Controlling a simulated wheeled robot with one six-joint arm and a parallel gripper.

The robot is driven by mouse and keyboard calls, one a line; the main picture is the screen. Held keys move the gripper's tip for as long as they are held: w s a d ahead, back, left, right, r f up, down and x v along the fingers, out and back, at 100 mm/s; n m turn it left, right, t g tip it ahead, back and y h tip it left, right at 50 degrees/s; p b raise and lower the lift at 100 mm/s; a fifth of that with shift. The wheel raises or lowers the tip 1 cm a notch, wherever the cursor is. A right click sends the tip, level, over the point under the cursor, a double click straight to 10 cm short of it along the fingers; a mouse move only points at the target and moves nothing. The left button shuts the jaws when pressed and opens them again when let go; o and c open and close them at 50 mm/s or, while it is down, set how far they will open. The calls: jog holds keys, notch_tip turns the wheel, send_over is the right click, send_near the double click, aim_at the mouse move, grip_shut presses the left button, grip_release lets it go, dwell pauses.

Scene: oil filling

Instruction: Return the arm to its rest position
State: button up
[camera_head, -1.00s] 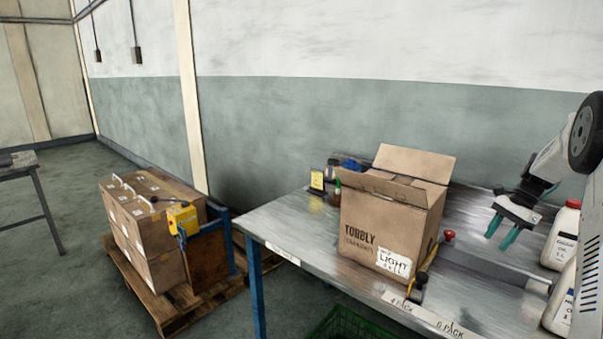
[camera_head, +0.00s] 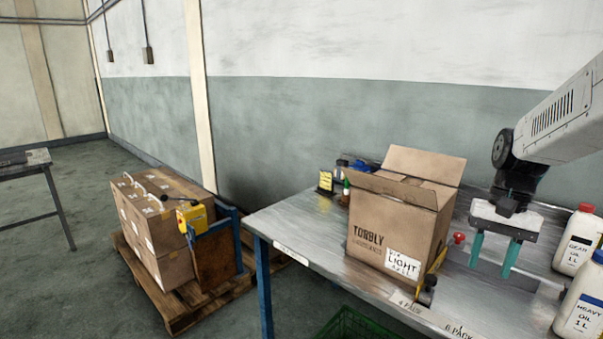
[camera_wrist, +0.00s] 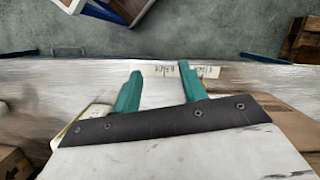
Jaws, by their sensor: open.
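My gripper (camera_head: 493,264) hangs over the metal table, to the right of the cardboard box, with its two teal fingers pointing down. The fingers are apart, with nothing between them. In the wrist view my gripper (camera_wrist: 158,80) is above the table's front edge, where a white label strip (camera_wrist: 172,71) shows. My arm comes in from the upper right of the head view.
An open cardboard box (camera_head: 392,235) marked "LIGHT" stands on the metal table (camera_head: 295,228). White oil bottles, one marked gear (camera_head: 577,244) and one heavy (camera_head: 583,305), stand at right. A pallet of cartons (camera_head: 155,228) stands at left. A green crate (camera_head: 355,325) is below the table.

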jog(key=s+a+r+n+t+h, duration=0.2)
jog(key=s+a+n, duration=0.4)
jog(key=s+a, duration=0.7)
jog(key=shift+s+a+r+n+t, duration=0.4)
jog(key=shift+s+r+t, duration=0.3)
jog(key=shift+s, duration=1.4)
